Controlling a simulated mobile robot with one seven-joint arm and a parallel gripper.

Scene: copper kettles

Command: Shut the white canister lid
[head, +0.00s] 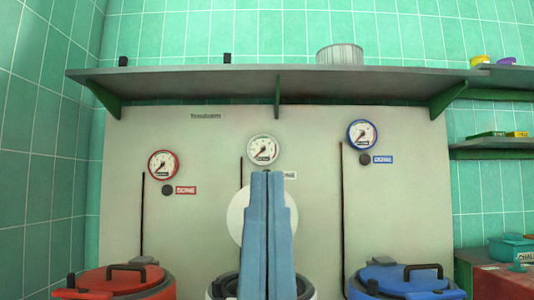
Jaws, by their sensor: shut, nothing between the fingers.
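The white canister (306,290) is at the bottom middle of the head view, and only its upper rim shows. Its white lid (237,212) stands raised as a round disc behind and above the rim, so it is open. My blue gripper (267,175) rises in front of the lid and the canister, its two long fingers together and empty. I cannot tell whether the fingers touch the lid.
A red canister (115,283) stands at left and a blue canister (405,279) at right, both with lids down. Gauges hang on the pale panel (330,220) behind. A grey shelf (200,76) crosses above. A teal pot (512,248) stands at far right.

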